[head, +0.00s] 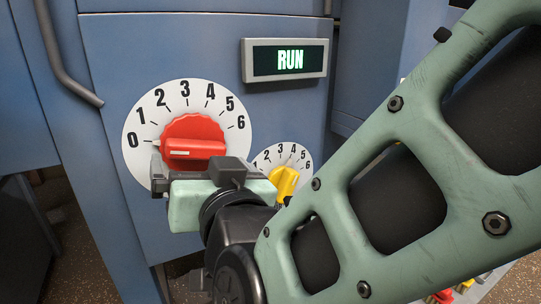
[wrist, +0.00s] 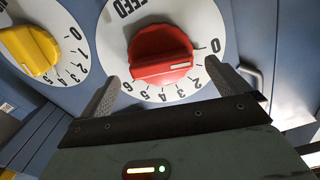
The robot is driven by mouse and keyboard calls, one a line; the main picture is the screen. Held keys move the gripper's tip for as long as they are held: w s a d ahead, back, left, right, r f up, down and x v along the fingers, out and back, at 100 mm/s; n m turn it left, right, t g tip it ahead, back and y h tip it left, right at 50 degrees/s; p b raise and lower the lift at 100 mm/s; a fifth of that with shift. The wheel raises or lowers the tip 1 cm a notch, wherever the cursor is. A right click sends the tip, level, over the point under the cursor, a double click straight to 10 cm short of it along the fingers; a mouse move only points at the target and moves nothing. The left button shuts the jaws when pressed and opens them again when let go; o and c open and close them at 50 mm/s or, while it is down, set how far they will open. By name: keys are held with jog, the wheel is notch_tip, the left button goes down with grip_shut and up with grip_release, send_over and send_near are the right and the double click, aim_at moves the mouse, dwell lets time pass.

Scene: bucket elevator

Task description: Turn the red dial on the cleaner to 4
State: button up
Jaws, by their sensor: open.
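The red dial (head: 193,138) sits on a round white scale (head: 137,116) marked 0 to 6 on the blue panel in the head view. Its raised bar lies nearly level, with the white line toward the left, near 0. In the wrist view the red dial (wrist: 163,54) has its white line toward 0 at the right. My gripper (wrist: 163,74) is open, one finger on each side of the red dial's bar. I cannot tell whether either finger touches it. In the head view my gripper (head: 195,170) hides the lower part of the scale.
A yellow dial (head: 284,183) on a smaller scale is at the lower right, close to my gripper; it also shows in the wrist view (wrist: 30,48). A display (head: 288,60) above reads RUN. A grey pipe (head: 62,58) runs down the panel's upper left.

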aim_at(198, 157)
jog(key=shift+x, duration=2.2)
jog(key=c, duration=0.9)
jog(key=shift+o, duration=0.2)
